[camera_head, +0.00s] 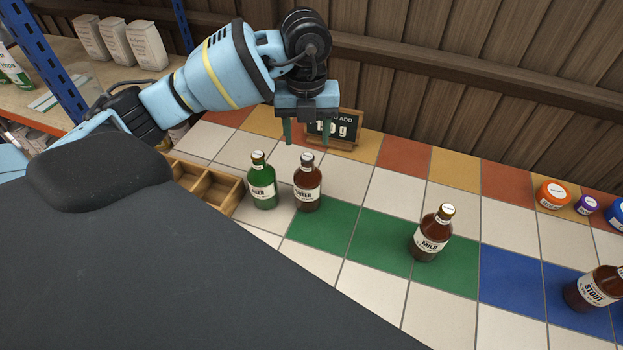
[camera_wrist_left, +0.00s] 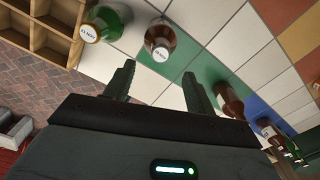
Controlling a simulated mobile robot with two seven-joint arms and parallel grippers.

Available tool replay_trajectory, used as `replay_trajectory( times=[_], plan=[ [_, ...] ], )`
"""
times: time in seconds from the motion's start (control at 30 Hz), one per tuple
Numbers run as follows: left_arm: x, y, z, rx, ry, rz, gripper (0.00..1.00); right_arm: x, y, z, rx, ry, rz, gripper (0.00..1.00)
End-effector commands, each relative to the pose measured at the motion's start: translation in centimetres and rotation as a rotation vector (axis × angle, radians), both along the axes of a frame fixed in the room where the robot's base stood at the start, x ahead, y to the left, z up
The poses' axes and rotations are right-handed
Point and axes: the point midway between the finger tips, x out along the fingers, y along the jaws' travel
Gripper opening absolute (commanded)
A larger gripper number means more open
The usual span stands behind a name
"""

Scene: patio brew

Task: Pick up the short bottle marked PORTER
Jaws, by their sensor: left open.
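The brown bottle marked PORTER (camera_head: 307,184) stands upright on the tiled counter, right beside a green bottle (camera_head: 262,182). In the left wrist view the PORTER bottle (camera_wrist_left: 160,40) shows from above, ahead of the fingers and roughly between them. My left gripper (camera_head: 305,133) is open and empty, pointing down above and behind the PORTER bottle, apart from it. Its two fingers also show in the left wrist view (camera_wrist_left: 158,90). My right gripper is not in view.
A wooden crate (camera_head: 236,196) with compartments stands left of the green bottle. The MILD bottle (camera_head: 431,236) and STOUT bottle (camera_head: 597,289) stand to the right. A small sign (camera_head: 343,141) stands behind the gripper. Tiles between PORTER and MILD are clear.

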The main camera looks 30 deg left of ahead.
Motion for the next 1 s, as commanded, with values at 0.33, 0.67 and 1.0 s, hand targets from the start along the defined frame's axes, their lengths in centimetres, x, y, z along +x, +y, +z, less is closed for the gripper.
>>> replay_trajectory(
  times=[0.33, 0.67, 1.0],
  plan=[
    [0.0, 0.1, -1.8, 0.004, 0.003, 0.001, 0.55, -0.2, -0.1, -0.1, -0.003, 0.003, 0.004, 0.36],
    [0.1, 0.1, -3.5, 0.002, 0.002, 0.001, 0.55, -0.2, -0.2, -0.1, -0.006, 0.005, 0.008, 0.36],
    [0.2, 0.1, -7.6, 0.001, 0.001, 0.000, 0.55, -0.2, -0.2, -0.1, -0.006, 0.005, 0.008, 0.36]
  ],
)
